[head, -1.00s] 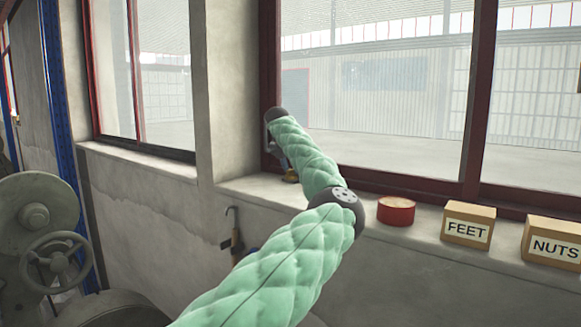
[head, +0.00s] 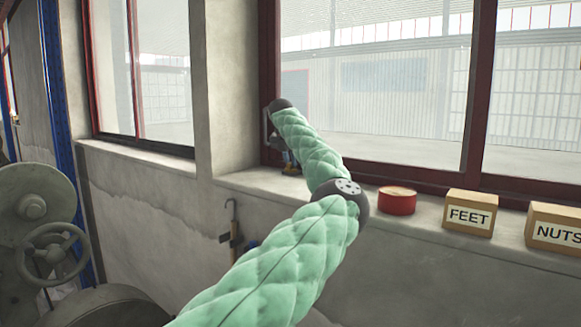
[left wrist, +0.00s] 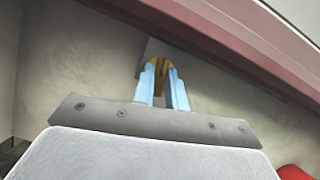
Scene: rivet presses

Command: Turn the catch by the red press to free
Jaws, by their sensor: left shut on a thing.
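My left gripper (head: 288,163) is small and partly hidden behind my own green-sleeved arm, low by the window frame over the sill. In the left wrist view, its two pale blue fingers (left wrist: 161,88) are shut on a brass-coloured catch (left wrist: 159,64). The catch stands against a grey plate (left wrist: 152,48) by the sill. In the head view the catch is mostly hidden by the gripper. No red press shows in either view. My right gripper is not in view.
A grey machine with a handwheel (head: 54,254) stands at the left. A hooked tool (head: 234,228) hangs on the wall below the sill.

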